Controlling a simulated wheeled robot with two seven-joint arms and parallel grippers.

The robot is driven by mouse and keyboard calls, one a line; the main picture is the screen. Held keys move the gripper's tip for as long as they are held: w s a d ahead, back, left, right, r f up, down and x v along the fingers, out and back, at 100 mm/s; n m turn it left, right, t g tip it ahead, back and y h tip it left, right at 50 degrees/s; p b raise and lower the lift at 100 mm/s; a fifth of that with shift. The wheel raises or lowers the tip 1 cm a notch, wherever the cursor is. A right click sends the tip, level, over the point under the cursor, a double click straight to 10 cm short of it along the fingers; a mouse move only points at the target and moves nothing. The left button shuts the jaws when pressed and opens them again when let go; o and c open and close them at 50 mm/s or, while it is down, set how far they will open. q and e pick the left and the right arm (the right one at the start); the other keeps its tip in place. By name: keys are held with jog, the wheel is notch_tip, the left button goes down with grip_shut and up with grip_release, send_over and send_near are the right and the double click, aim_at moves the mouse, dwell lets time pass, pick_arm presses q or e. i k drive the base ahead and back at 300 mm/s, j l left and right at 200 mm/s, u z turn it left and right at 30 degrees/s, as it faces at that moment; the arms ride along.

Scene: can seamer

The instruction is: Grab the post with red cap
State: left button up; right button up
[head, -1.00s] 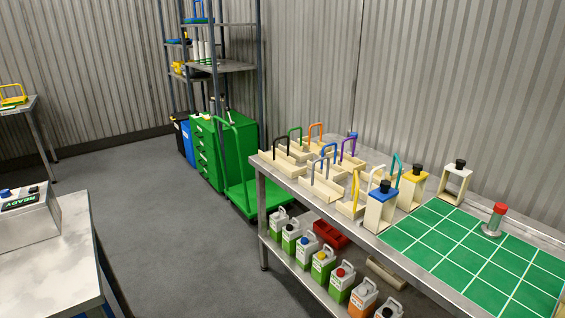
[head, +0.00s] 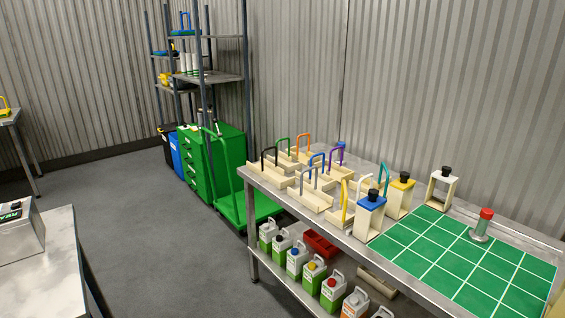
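The post with the red cap (head: 482,226) stands upright on the green gridded mat (head: 440,262), near the mat's back edge on the right part of the metal table. It has a grey body on a round base, and the red cap is on top. Nothing touches it. Neither of my grippers is in view.
A green cart (head: 240,207) stands beyond. The grey floor (head: 150,235) at left is clear.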

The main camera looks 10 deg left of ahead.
aim_at(478, 235)
jog(key=k+l+z, duration=0.15)
jog(key=l, duration=0.15)
jog(key=k+l+z, duration=0.1)
jog(key=l, duration=0.2)
jog(key=k+l+z, duration=0.15)
jog(key=l, duration=0.2)
jog(key=l+z, duration=0.15)
jog(key=l, duration=0.2)
jog(key=k, duration=0.05)
